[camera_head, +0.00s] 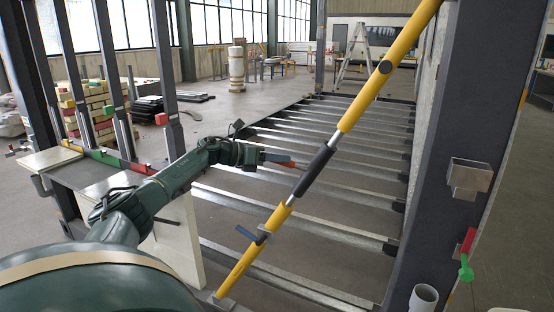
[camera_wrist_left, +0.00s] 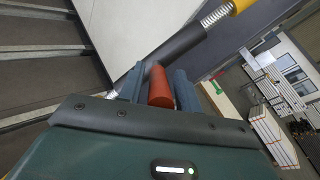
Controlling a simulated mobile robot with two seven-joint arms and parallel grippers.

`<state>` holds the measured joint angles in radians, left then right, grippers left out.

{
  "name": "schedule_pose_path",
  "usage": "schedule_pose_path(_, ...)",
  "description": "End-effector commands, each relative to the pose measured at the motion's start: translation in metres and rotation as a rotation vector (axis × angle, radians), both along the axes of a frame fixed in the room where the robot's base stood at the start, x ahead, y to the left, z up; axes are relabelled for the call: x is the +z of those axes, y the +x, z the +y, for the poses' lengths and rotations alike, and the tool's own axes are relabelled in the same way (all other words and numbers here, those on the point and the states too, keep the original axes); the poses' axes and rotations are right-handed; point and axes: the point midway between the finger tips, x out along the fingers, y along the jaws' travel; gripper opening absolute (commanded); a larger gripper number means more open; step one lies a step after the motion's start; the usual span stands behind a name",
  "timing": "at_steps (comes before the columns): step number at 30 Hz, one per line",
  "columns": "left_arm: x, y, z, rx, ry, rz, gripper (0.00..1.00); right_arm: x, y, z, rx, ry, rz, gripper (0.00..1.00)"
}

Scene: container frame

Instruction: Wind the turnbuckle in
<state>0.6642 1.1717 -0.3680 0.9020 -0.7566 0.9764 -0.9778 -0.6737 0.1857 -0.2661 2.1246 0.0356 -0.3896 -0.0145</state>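The turnbuckle is a slanted brace with yellow tubes (camera_head: 378,78), a dark middle sleeve (camera_head: 316,170) and bare threaded rod at both sleeve ends. A red-orange grip (camera_head: 287,164) sticks out to the left of the sleeve. My left gripper (camera_head: 274,159) is at this grip. In the left wrist view, the red grip (camera_wrist_left: 160,88) lies between the two blue-grey fingers, which look closed on it; the sleeve (camera_wrist_left: 165,58) passes just beyond. A small blue-grey lever (camera_head: 246,232) sits on the lower part of the brace. My right gripper is not in view.
A dark post (camera_head: 440,150) with a grey bracket (camera_head: 469,177) and a red-green handle (camera_head: 467,252) stands at the right. Metal floor beams (camera_head: 330,207) run behind the brace. A pale panel (camera_head: 185,240) stands below my left arm. A stepladder (camera_head: 354,55) is far back.

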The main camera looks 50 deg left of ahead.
Motion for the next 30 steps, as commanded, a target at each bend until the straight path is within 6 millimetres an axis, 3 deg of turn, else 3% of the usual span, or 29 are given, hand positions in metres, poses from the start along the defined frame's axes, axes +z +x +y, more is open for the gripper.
schedule_pose_path(3,-0.001,0.000,0.000,-0.002,0.000,0.002,0.42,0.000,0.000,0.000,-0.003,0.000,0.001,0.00)
schedule_pose_path(13,-0.003,-0.006,0.003,0.000,0.003,0.004,0.42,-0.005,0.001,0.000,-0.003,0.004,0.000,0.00)
schedule_pose_path(23,0.002,-0.051,0.026,0.000,0.007,0.005,0.42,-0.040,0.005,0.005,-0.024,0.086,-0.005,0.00)
schedule_pose_path(30,0.009,-0.074,0.037,0.000,0.005,0.001,0.42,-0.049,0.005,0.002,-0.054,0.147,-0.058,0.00)
